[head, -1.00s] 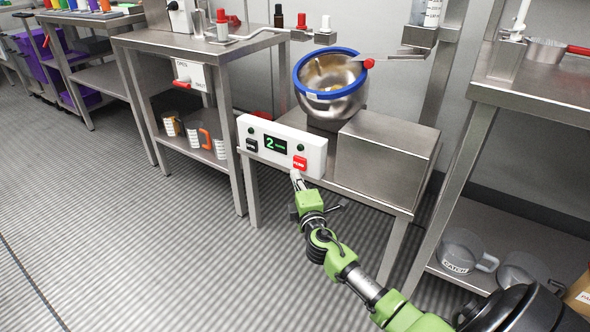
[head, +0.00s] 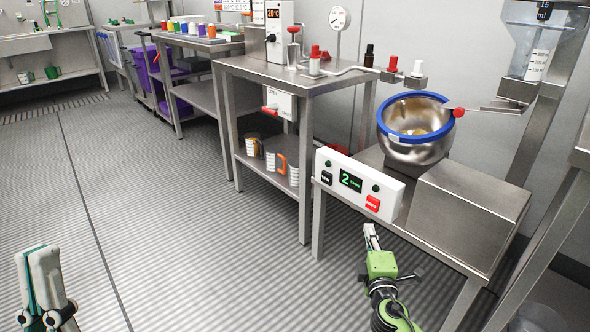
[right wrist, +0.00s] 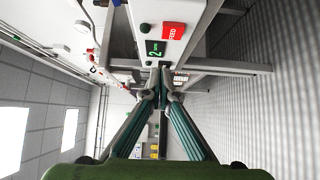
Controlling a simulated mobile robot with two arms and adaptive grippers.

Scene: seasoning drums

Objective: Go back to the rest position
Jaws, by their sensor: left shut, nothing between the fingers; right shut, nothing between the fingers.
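My right gripper (head: 371,236) is shut and empty in the head view. It is just in front of and below the white control box, apart from it. Its closed fingers (right wrist: 162,96) also show in the right wrist view, below the box's face. My left gripper (head: 45,285) is shut and empty at the lower left of the head view, over the open floor. The control box (head: 332,196) has a display reading 2, a red FEED button (head: 373,203) and a black button; the red button also shows in the right wrist view (right wrist: 173,31).
A steel drum with a blue rim (head: 415,145) stands behind the control box on a low bench, beside a steel block (head: 470,215). A taller steel table (head: 290,80) holding valves stands left of it. The floor (head: 180,240) between the grippers is clear.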

